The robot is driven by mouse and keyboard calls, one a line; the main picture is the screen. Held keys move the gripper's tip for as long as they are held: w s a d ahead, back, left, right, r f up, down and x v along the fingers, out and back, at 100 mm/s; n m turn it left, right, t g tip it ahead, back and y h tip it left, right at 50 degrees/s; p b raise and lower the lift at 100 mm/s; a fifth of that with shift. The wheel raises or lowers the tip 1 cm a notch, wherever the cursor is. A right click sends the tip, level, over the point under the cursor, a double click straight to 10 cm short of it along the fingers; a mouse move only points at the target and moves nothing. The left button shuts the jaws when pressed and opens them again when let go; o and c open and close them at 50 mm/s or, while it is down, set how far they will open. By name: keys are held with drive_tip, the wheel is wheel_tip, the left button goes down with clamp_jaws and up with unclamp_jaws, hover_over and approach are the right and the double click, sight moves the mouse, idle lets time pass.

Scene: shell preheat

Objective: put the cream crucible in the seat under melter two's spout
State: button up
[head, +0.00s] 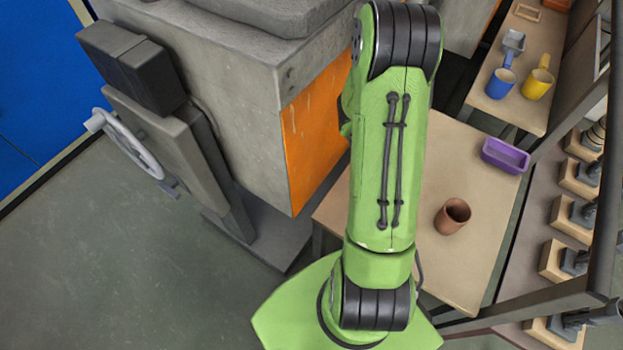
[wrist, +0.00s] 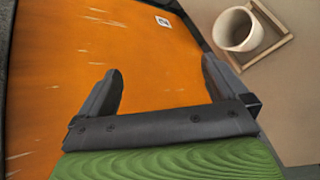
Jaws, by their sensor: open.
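The cream crucible (wrist: 234,42) shows at the upper right of the wrist view, mouth open and apparently upright. It stands within a square wooden frame seat (wrist: 273,51) on a tan surface; its near side covers part of the frame, so I cannot tell how fully it is seated. My gripper (wrist: 160,88) is open and empty, its two fingers apart in front of an orange panel. The crucible is beyond the right finger, apart from it. In the head view my gripper and the cream crucible are hidden. No spout is visible.
In the head view a brown crucible (head: 447,221) and a purple tray (head: 505,158) stand on the tan table (head: 455,165).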

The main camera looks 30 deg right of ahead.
drive_tip(key=s+a+r+m+y, duration=0.2)
drive_tip(key=a+r+m, duration=0.3)
drive_tip(key=a+r, duration=0.3)
drive_tip(key=s+a+r+m+y, duration=0.15)
drive_tip(key=a+r+m, duration=0.35)
drive_tip(key=a, duration=0.5)
drive_tip(key=s+a+r+m+y, duration=0.2)
drive_tip(key=s+a, duration=0.4)
drive_tip(key=s, duration=0.1)
drive_tip(key=s+a+r+m+g+y, duration=0.1)
drive_tip(key=s+a+r+m+y, duration=0.1)
drive_tip(key=s+a, duration=0.5)
drive_tip(key=shift+s+r+g+y, duration=0.2)
drive_tip(key=shift+s+g+y, duration=0.1)
drive_tip(key=shift+y, duration=0.35)
drive_tip(key=shift+d, duration=0.1)
